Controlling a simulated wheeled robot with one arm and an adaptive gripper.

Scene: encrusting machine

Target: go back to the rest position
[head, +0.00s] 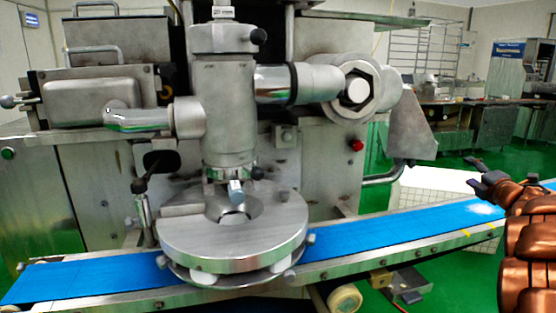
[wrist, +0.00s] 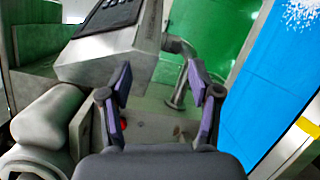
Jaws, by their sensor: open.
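My gripper (head: 481,177) is at the right side of the head view, above the right end of the blue conveyor belt (head: 350,235). Its arm comes in from the right edge. In the wrist view my gripper (wrist: 160,92) has its two fingers spread apart with nothing between them. The encrusting machine (head: 228,130) stands in the middle of the head view, with a round metal disc unit (head: 190,238) over the belt. My gripper is to the right of the machine body and apart from it.
White powder (head: 485,210) lies on the belt's right end; it also shows in the wrist view (wrist: 300,14). A red button (head: 357,145) sits on the machine. A white crate (head: 425,187) stands behind the belt. Green floor (head: 440,285) is open at the lower right.

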